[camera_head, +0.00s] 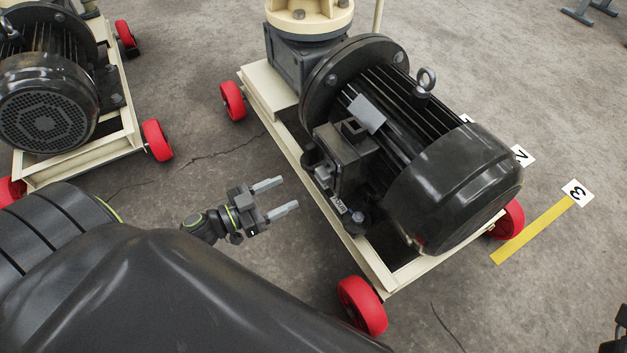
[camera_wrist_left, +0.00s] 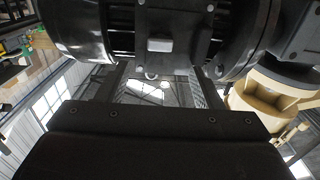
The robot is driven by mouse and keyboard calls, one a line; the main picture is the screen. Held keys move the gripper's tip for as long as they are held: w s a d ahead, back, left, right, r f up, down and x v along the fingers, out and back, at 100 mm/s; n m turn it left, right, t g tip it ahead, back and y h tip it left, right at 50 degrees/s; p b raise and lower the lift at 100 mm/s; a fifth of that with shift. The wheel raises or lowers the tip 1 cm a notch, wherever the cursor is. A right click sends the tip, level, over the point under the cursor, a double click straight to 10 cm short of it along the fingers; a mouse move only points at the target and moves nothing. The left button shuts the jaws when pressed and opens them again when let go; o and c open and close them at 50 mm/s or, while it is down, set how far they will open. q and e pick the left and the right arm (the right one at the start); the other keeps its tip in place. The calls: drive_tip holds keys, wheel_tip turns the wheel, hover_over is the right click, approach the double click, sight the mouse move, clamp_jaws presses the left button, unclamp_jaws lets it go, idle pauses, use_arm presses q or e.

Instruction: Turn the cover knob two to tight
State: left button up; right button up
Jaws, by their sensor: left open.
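A black motor (camera_head: 455,190) with cooling fins lies on a cream wheeled frame (camera_head: 330,215). A dark terminal box (camera_head: 345,160) is on its near side, with a small grey plate above it. I cannot make out which part is cover knob two. My left gripper (camera_head: 277,197) is open and empty, left of the box and apart from it, its two fingers pointing right toward the frame. In the left wrist view, the motor (camera_wrist_left: 85,25) fills the top, with a small light square block (camera_wrist_left: 160,45) on the box between the dark fingers.
Red wheels (camera_head: 362,305) stick out from the frame's corners. A second motor (camera_head: 45,100) on a similar frame stands at the left. A yellow floor strip (camera_head: 533,230) and number cards (camera_head: 577,193) lie at the right. Bare concrete lies around my left gripper. A dark part shows at the lower right edge.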

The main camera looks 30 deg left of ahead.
sight(318, 177)
use_arm(q)
drive_tip(key=b+x, duration=0.1)
drive_tip(key=x, duration=0.8)
drive_tip(key=c, duration=1)
